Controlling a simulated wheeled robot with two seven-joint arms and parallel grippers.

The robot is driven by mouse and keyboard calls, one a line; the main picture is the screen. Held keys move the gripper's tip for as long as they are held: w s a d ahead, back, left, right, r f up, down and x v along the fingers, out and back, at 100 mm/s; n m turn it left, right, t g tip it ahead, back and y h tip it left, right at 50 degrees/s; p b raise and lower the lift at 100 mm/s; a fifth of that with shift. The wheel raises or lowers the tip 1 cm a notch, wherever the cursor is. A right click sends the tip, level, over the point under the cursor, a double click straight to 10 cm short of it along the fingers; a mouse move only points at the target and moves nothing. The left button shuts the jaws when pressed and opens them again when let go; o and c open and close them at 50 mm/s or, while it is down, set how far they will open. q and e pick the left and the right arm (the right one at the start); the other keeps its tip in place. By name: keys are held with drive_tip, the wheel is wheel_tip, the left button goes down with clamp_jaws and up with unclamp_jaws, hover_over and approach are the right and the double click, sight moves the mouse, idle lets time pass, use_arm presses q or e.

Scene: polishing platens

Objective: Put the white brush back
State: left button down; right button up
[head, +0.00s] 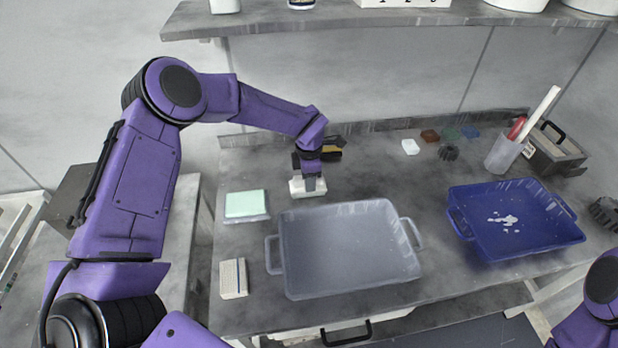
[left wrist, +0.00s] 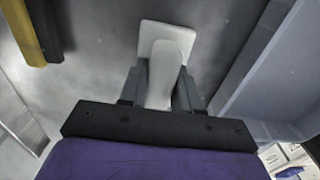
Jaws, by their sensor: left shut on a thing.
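The white brush (head: 302,188) is at the back left of the table, just behind the grey tray. My left gripper (head: 309,178) points down and is shut on it. In the left wrist view the white brush (left wrist: 166,45) shows a pale block with a rounded handle, and the handle is between the two fingers of my left gripper (left wrist: 160,88). I cannot tell whether the brush touches the table. My right gripper is out of view; only a purple part of my right arm shows at the lower right of the head view.
The grey tray (head: 287,248) fills the table's middle, with a blue tray (head: 520,251) to its right. A black and yellow thing (head: 331,150) lies behind my left gripper. A mint-green block (head: 246,204) and a cream block (head: 233,278) lie left. A cup (head: 503,156) stands back right.

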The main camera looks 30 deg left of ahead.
use_arm(q)
drive_tip(key=shift+f, duration=0.2)
drive_tip(key=c, duration=0.8)
unclamp_jaws()
drive_tip(key=shift+r, duration=0.2)
wheel_tip(320, 180, up, 12)
drive_tip(key=b, duration=0.2)
